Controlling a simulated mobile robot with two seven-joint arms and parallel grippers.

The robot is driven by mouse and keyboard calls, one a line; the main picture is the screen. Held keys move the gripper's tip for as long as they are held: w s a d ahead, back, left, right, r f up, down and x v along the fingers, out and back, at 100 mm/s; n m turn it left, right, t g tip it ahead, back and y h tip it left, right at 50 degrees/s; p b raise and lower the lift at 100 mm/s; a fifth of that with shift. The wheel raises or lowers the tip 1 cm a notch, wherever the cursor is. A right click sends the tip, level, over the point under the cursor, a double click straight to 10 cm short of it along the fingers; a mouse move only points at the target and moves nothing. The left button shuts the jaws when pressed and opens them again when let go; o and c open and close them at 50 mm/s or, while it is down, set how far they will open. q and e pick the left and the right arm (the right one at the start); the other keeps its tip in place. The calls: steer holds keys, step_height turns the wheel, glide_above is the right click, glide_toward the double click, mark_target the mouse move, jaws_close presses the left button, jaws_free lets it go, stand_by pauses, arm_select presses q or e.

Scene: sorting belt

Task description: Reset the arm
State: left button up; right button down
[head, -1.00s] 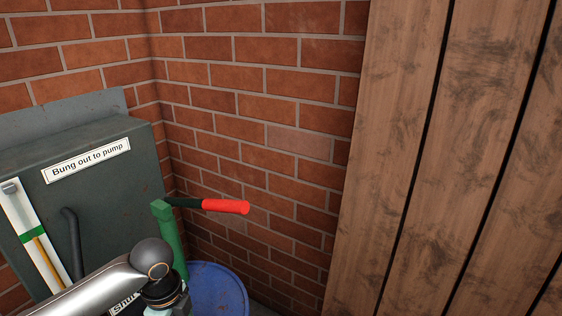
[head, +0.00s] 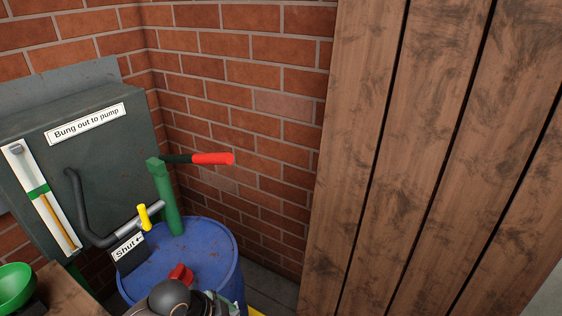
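Part of one of my arms, a dark rounded joint with grey and black parts beside it, shows at the bottom edge of the head view, in front of the blue drum (head: 215,240). Its gripper fingers cannot be made out there. My other arm is not in view. A green hand pump (head: 167,200) with a red-ended handle (head: 212,159) stands upright on the drum. A small red piece (head: 181,274) is on the drum top, just above my arm joint in the picture.
A grey box (head: 100,160) labelled "Bung out to pump" stands at left, with a bent pipe, a yellow-handled valve (head: 144,216) and a "Shut" sign (head: 128,248). A green bowl (head: 14,287) is at lower left. Brick walls and a wooden plank wall (head: 430,160) close the back and right.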

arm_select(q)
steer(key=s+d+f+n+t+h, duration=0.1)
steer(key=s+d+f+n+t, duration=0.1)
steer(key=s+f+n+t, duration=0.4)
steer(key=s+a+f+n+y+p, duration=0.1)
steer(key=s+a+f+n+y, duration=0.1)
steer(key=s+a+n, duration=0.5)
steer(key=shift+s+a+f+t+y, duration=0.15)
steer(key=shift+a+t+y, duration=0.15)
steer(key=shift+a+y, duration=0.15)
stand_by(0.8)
